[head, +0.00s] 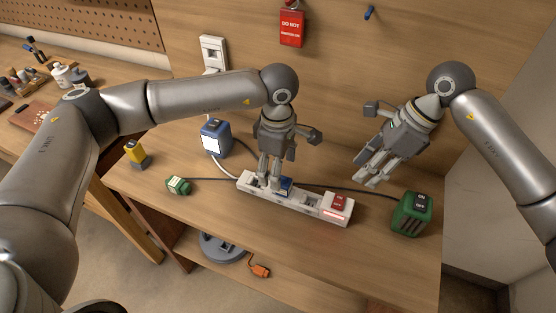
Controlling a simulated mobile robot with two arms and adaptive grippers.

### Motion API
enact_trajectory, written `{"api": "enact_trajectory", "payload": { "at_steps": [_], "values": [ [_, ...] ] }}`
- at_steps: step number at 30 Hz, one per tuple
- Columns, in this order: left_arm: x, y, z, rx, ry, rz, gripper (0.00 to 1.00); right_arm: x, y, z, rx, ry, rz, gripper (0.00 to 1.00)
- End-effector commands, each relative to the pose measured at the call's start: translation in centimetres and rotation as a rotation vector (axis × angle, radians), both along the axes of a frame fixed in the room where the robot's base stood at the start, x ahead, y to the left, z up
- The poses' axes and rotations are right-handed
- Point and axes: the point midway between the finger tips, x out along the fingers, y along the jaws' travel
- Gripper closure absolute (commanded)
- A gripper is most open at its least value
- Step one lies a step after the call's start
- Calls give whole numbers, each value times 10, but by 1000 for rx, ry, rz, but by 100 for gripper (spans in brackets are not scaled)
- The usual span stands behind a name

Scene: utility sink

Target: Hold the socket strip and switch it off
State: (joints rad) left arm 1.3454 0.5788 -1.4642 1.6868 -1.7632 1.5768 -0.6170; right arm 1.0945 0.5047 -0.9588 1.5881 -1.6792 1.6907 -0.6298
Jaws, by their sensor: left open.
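The white socket strip (310,207) lies on the wooden bench, slanting down to the right. A red rocker switch (338,202) sits at its right end, above a glowing reddish strip. A blue plug (285,187) sits in the strip near its middle. My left gripper (269,180) is open and points down at the left part of the strip, its fingertips overlapping it in the picture; contact cannot be told. My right gripper (368,177) is in the air above and right of the red switch, apart from the strip. Its finger gap is unclear.
A green box (411,214) stands right of the strip. A blue adapter (215,138), a small green plug (178,186) and a yellow item (136,153) lie to the left. Dark cables run along the strip. A red sign (292,28) hangs behind. The front bench area is clear.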

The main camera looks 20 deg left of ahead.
Motion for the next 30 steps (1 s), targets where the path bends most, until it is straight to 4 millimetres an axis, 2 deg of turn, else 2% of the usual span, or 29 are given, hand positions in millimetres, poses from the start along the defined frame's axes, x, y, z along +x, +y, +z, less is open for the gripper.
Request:
{"api": "enact_trajectory", "payload": {
  "at_steps": [9,15,20,27,30],
  "values": [
    [-1,0,-59,-1,5,2,29,0,0,0,0,0,0,64],
    [-1,0,-82,-3,3,2,29,0,0,0,0,0,0,64],
    [-1,0,-89,-3,2,2,29,0,0,0,0,0,0,64],
    [0,0,-90,-3,1,2,29,0,0,0,0,0,0,64],
    [0,0,-90,-3,2,2,40,0,0,0,0,0,0,64]
  ]
}}
